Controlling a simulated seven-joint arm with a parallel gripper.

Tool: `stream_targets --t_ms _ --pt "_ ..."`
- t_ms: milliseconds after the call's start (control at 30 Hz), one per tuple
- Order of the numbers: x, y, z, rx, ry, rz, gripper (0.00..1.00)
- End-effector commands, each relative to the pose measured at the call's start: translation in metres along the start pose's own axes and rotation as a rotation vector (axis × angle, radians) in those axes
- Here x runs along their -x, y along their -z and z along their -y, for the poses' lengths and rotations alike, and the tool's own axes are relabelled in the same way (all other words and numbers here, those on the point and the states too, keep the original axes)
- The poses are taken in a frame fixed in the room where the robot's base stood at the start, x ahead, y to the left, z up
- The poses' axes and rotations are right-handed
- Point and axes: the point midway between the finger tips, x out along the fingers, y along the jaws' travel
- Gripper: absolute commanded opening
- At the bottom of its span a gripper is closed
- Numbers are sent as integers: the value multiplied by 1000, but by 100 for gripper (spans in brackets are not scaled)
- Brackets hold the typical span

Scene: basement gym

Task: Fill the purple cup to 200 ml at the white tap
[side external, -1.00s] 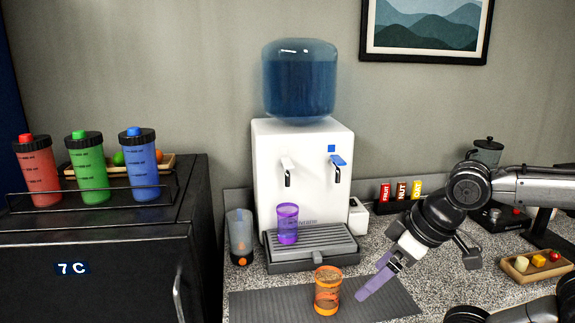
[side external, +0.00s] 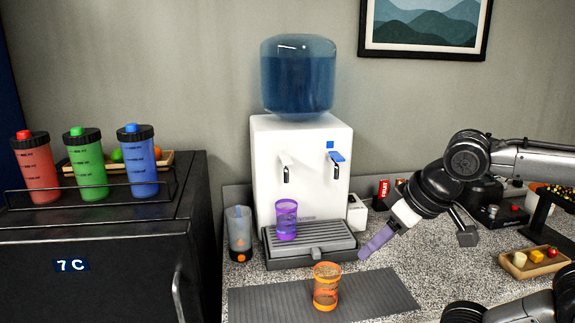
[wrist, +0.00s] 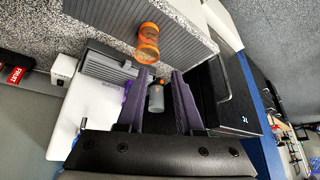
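The see-through purple cup (side external: 287,221) stands upright on the drip tray (side external: 322,240), below the white tap (side external: 286,165) of the water dispenser (side external: 300,185). I cannot tell its water level, and no stream shows from the tap. In the wrist view a sliver of purple shows beside my left finger; most of the cup is hidden. My gripper (side external: 364,256) is to the right of the tray in the side view, apart from the cup. The wrist view shows its two purple fingers (wrist: 160,88) spread with nothing held between them.
A blue tap (side external: 336,165) is right of the white one. An orange cup (side external: 326,287) stands on the grey ribbed mat (side external: 385,292) in front. A grey bottle (side external: 239,233) stands left of the tray.

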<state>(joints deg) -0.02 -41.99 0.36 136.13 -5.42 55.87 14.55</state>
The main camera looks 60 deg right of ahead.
Motion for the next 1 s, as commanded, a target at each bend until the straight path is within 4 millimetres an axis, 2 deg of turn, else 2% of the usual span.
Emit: stream_targets --t_ms 33,167,300,533,700,800,900,1000 --pt "10 20 -3 -42 -26 -18 24" --pt "33 68 -13 -147 -95 -67 1" --pt "53 120 -21 -249 -164 -122 0" --pt "75 203 -32 -396 -267 -219 0" --pt "78 259 -34 -462 -329 -279 0" --pt "72 284 -32 -465 -355 -296 0" --pt "62 298 -28 -453 -366 -293 0" --pt "50 301 -24 -443 -373 -274 0"
